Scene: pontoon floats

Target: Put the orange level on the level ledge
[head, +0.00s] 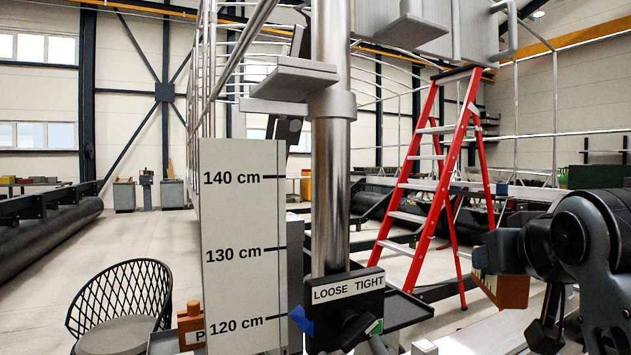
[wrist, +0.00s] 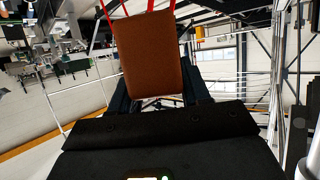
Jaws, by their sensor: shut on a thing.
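My gripper (wrist: 158,100) is shut on an orange-brown block (wrist: 150,55), which stands out beyond the dark fingers in the wrist view. In the head view this block (head: 512,290) is at the lower right, slightly tilted, with a pale toothed-looking edge, partly hidden by my arm. Its colour roughly fits the orange level, but I see no vial on it. Grey ledge-like plates (head: 300,72) stick out from the steel post at the upper middle, left of and higher than the block. No label marks either one as the level ledge.
The steel post (head: 330,190) carries a LOOSE/TIGHT clamp (head: 345,295). A board marked 120 to 140 cm (head: 228,205) stands left of it. A red ladder (head: 410,190) and a black chair (head: 120,300) stand on the floor.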

